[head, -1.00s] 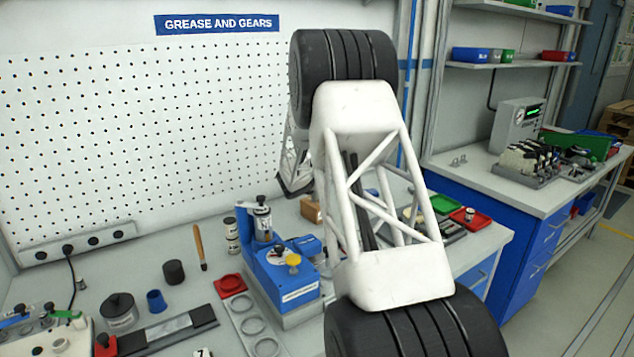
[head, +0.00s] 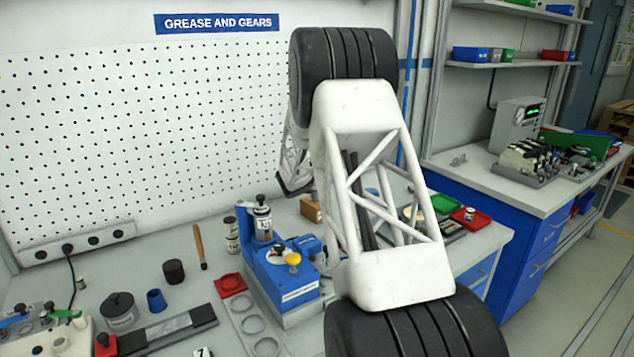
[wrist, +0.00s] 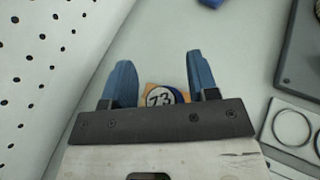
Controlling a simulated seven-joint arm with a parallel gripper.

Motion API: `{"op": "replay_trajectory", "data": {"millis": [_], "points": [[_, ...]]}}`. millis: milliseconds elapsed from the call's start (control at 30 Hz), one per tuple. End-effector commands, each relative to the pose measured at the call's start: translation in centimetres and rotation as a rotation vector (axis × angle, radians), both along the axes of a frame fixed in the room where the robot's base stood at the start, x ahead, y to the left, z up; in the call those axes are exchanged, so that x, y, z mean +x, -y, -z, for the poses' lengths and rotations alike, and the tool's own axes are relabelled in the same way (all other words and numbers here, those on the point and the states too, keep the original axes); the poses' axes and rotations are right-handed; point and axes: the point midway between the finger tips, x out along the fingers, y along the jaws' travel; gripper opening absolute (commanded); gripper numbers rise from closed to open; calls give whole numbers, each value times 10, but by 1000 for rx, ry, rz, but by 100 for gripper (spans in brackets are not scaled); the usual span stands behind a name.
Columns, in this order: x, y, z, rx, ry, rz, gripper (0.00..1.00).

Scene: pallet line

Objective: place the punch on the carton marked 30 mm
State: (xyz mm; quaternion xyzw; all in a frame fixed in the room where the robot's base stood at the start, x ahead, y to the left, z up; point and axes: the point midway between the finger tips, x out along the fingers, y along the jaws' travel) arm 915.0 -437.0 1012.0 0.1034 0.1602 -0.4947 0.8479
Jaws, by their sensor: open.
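My gripper (wrist: 155,85) is open in the wrist view, its two blue fingers apart. Between and beyond them is a round piece (wrist: 160,97) with a dark blue edge and a pale face that seems to read 73. It lies over a tan surface (wrist: 183,91), which looks like a carton top; contact is unclear. In the head view a small tan carton (head: 311,208) stands near the pegboard, partly behind my arm. No 30 mm mark is readable. I cannot tell for certain which thing is the punch.
A blue press (head: 285,280) stands left of my arm. Beside it are labelled tins (head: 232,236), a wooden-handled tool (head: 200,247), a red tray (head: 230,285) and a plate with round recesses (head: 252,325). The pegboard (wrist: 40,55) is close on the wrist view's left.

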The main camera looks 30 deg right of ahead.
Motion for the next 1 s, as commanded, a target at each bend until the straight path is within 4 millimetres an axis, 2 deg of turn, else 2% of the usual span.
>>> {"op": "replay_trajectory", "data": {"millis": [267,800,1000], "points": [[-10,-19,-9,-1,1,-1,54],[-43,-77,-35,0,0,-1,54],[-51,-90,-42,0,0,-1,54]]}}
